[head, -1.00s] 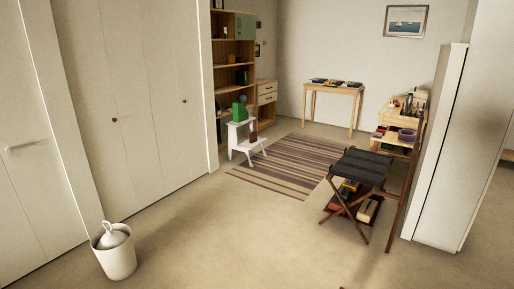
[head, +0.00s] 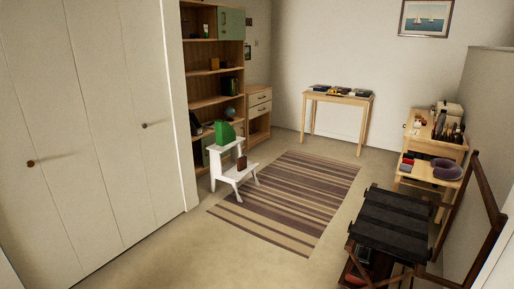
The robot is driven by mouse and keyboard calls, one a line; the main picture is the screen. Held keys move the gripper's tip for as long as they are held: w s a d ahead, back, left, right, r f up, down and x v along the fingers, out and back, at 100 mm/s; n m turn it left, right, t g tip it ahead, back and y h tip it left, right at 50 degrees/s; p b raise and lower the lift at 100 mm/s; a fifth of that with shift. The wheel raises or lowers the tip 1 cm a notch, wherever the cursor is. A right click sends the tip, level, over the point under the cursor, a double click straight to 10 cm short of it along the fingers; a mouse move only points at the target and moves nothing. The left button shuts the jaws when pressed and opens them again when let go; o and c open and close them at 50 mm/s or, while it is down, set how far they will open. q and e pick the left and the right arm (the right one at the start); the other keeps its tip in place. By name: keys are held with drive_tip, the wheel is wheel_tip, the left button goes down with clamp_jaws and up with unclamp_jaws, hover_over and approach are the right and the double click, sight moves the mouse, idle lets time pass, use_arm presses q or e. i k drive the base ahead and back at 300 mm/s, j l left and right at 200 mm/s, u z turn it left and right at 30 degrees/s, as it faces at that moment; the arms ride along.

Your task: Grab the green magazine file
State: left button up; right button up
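The green magazine file (head: 225,133) stands upright on the top step of a small white step stool (head: 222,160), left of the picture's middle. A small dark reddish-brown object (head: 242,163) rests on the stool's lower step. The stool stands in front of the bookcase, beside the striped rug. Neither of my grippers shows in the head view.
A striped rug (head: 290,195) covers the middle floor. A wooden bookcase (head: 207,87) stands behind the stool, closet doors (head: 80,130) at left. A dark folding luggage rack (head: 392,222) stands front right, near a cluttered desk (head: 425,172). A small table (head: 337,97) stands at the back.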

sight(225, 134)
drive_tip(key=i, duration=2.5)
